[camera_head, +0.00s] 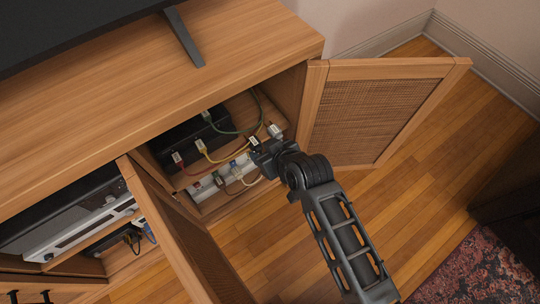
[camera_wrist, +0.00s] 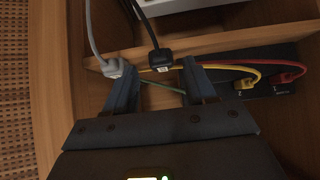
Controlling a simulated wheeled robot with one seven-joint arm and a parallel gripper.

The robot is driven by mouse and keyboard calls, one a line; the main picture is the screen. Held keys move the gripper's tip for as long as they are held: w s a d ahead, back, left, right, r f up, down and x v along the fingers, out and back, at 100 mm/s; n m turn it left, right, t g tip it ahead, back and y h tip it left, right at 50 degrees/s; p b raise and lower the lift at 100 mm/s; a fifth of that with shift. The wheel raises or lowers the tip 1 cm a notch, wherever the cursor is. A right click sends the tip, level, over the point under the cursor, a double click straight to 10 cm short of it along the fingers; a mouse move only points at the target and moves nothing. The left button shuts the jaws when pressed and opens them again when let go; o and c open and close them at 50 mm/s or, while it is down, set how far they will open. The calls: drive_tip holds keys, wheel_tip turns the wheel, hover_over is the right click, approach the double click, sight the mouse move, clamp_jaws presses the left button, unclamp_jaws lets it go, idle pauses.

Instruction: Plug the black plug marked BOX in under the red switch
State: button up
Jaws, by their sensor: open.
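A black plug (camera_wrist: 160,60) with a small pale label hangs on a black cord in the wrist view. It also shows in the head view (camera_head: 254,141), but its label is too small to read. My gripper (camera_wrist: 159,72) is open, with one finger on each side of the black plug and gaps between. In the head view my gripper (camera_head: 257,153) reaches into the open cabinet. A white power strip (camera_head: 208,190) lies on the cabinet floor, with a red switch (camera_head: 197,184) near its left end. The strip's edge shows at the top of the wrist view (camera_wrist: 165,6).
A grey plug (camera_wrist: 113,68) sits close to my left finger in the wrist view. Yellow (camera_wrist: 245,83) and red (camera_wrist: 287,76) plugs are at a black box (camera_head: 188,140). Other cords cross the strip. The open cabinet doors (camera_head: 375,112) (camera_head: 180,235) flank the compartment.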

sight(259, 148)
drive_tip(key=shift+b+x, duration=1.5)
drive_tip(key=shift+x, duration=0.75)
drive_tip(key=shift+c, duration=0.3)
drive_tip(key=c, duration=0.9)
drive_tip(key=shift+o, duration=0.2)
drive_tip(key=shift+s+d+r+p, duration=0.2)
drive_tip(key=shift+s+d+p, duration=0.25)
drive_tip(key=shift+s+p, duration=0.2)
drive_tip(key=shift+s+d+r+p, duration=0.2)
drive_tip(key=shift+s+d+p, duration=0.3)
drive_tip(key=shift+s, duration=0.2)
drive_tip(key=shift+s+d+r+p, duration=0.2)
drive_tip(key=shift+s+d+p, duration=0.2)
drive_tip(key=shift+s+p, duration=0.25)
